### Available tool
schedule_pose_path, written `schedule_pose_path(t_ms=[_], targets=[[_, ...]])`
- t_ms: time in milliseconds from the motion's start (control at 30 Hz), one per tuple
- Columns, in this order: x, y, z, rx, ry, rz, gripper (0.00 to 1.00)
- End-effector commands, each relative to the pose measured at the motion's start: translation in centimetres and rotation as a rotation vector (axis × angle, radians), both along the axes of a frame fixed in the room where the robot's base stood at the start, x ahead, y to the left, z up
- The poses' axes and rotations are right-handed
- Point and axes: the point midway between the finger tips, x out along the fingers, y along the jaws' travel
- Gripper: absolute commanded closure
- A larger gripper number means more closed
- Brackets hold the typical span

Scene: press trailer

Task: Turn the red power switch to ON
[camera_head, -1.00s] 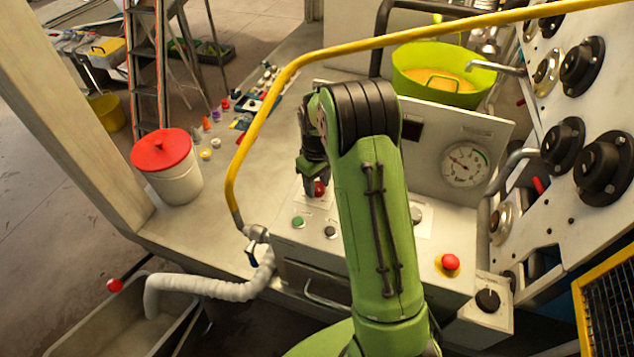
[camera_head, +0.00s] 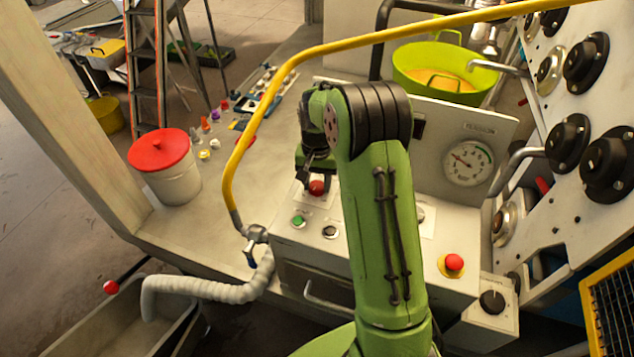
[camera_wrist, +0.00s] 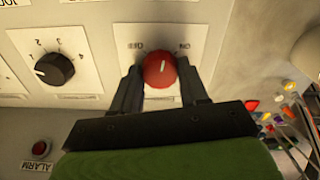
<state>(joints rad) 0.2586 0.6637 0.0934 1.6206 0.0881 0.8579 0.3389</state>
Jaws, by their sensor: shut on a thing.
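The red power switch (camera_wrist: 160,71) is a round knob with a white pointer line, on a white label plate on the panel. In the wrist view it lies between the two dark fingers of my gripper (camera_wrist: 160,85), which is shut on it. The pointer mark points up in the wrist view, between the two printed labels at the upper left and upper right; the right one looks like ON. In the head view the red switch (camera_head: 317,187) shows just below my gripper (camera_head: 314,178), whose fingers are partly hidden there.
A black selector knob (camera_wrist: 54,69) sits beside the switch, and a red alarm button (camera_wrist: 41,148) is near. A yellow rail (camera_head: 262,125) arches left of my arm.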

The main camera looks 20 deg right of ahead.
Motion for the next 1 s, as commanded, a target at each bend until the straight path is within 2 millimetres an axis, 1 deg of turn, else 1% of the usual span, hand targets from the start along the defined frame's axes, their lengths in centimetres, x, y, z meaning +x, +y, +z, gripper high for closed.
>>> schedule_pose_path(t_ms=[200, 500, 700, 1000], targets=[[0.04, 0.01, -0.06, 0.000, -0.002, -0.202, 0.87], [0.05, -0.01, -0.02, 0.000, -0.003, -0.435, 0.87], [0.04, -0.01, 0.02, -0.001, -0.002, -0.536, 0.87], [0.05, 0.02, 0.05, 0.000, -0.001, -0.602, 0.87]])
